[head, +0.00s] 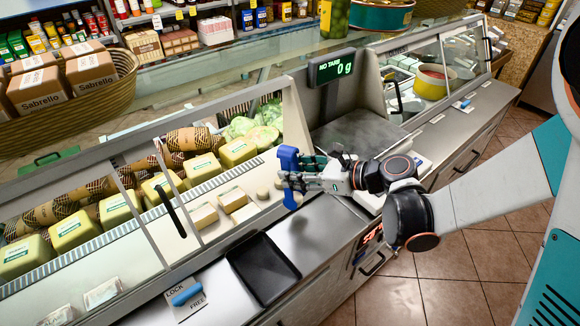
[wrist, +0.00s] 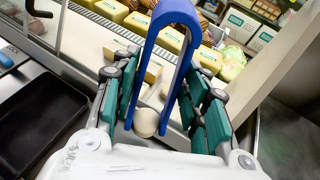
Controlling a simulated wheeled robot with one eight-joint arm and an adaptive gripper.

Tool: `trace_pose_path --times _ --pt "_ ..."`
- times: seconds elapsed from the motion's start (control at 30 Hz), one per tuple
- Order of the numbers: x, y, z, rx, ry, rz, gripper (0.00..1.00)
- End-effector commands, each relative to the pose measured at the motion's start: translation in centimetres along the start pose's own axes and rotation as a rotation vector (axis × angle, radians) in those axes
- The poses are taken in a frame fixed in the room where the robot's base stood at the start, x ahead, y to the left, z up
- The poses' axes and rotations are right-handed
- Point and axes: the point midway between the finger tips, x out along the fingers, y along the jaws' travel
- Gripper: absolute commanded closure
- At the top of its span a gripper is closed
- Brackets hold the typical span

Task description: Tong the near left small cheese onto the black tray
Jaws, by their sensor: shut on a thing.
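My gripper (head: 290,178) is shut on blue tongs (wrist: 178,14), with its green finger pads on either side of them in the wrist view. The tongs also show in the head view (head: 289,158), at the front edge of the display case. A small round pale cheese (wrist: 146,122) lies between the tong tips in the wrist view; whether the tips press on it I cannot tell. In the head view, small round cheeses (head: 262,192) sit just left of the tongs. The black tray (head: 262,268) lies empty on the counter, left of and nearer than my gripper; it also shows in the wrist view (wrist: 38,118).
Small block cheeses (head: 203,216) sit left of the round ones, with larger yellow cheeses (head: 121,208) behind. The case's glass and frame (head: 178,190) stand left. A scale display (head: 331,67) stands behind my gripper. The metal counter (head: 310,235) is clear between gripper and tray.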

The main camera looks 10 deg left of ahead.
Motion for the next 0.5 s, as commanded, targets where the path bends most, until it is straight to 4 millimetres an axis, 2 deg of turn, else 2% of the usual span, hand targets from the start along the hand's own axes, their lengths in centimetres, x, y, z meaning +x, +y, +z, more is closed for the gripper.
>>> trace_pose_path --times 0.5 --pt "-4.3 1.8 -1.0 0.001 -0.001 -0.002 0.90"
